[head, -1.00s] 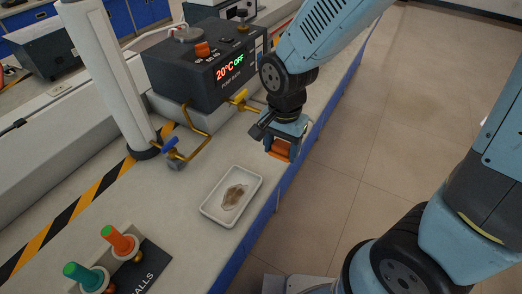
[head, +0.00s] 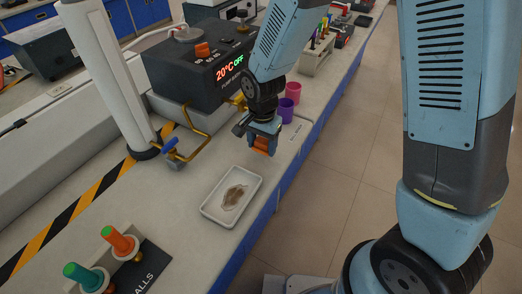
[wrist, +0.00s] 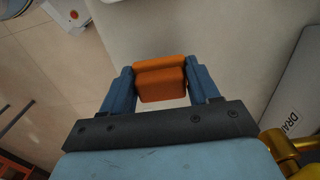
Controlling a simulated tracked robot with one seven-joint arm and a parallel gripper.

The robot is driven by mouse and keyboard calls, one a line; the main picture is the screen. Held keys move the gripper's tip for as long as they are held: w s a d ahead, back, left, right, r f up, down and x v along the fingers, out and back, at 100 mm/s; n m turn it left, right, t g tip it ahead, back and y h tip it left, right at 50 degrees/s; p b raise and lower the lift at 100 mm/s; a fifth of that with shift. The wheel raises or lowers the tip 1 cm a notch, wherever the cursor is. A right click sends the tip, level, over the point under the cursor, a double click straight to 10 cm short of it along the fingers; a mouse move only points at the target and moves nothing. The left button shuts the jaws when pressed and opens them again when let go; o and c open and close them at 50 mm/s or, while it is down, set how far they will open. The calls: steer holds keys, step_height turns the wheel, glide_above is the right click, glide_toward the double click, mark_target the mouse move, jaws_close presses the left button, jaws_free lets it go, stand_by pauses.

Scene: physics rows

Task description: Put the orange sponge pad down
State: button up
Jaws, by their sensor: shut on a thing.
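The orange sponge pad (head: 262,144) is between the fingers of my gripper (head: 264,140) in the head view. In the wrist view the orange pad (wrist: 160,80) is clamped between the two blue fingers of my gripper (wrist: 160,85), which is shut on it. The pad is over the pale bench top (head: 216,150), near its front edge. I cannot tell whether the pad touches the bench.
A white tray (head: 208,208) with a brown stain inside lies just in front of my gripper. A dark heater box (head: 180,75) with yellow pipes stands behind. Purple (head: 286,112) and pink (head: 293,92) cups stand to the right. Orange and green pegs are at the lower left.

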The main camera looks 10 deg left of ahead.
mark_target(262, 158)
steer(key=shift+w+a+f, duration=0.1)
steer(key=shift+w+f, duration=0.05)
steer(key=shift+f, duration=1.7)
steer(key=shift+f, duration=0.25)
